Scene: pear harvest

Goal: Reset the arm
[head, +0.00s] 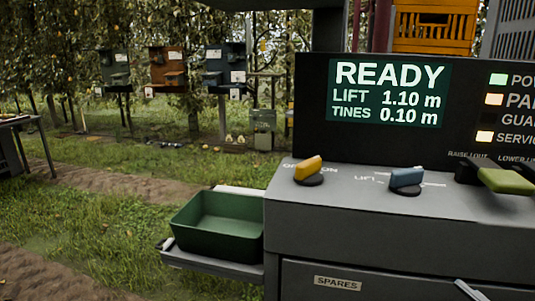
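Neither of my grippers shows in the head view. No arm that I can be sure is mine is in the picture. A light grey bar (470,291) shows at the bottom right edge, and I cannot tell what it belongs to. A grey control console (350,228) fills the right side. Its dark screen (388,92) reads READY, LIFT 1.10 m and TINES 0.10 m. A yellow knob (308,167), a blue knob (405,177) and a green-handled lever (505,181) sit on its top.
An empty-looking green bin (219,226) sits on a side shelf (212,262) left of the console. A drawer marked SPARES (337,283) is below. Hive-like boxes (167,65) stand at the back before trees. A table (15,122) is at far left. Grass (120,240) lies open at left.

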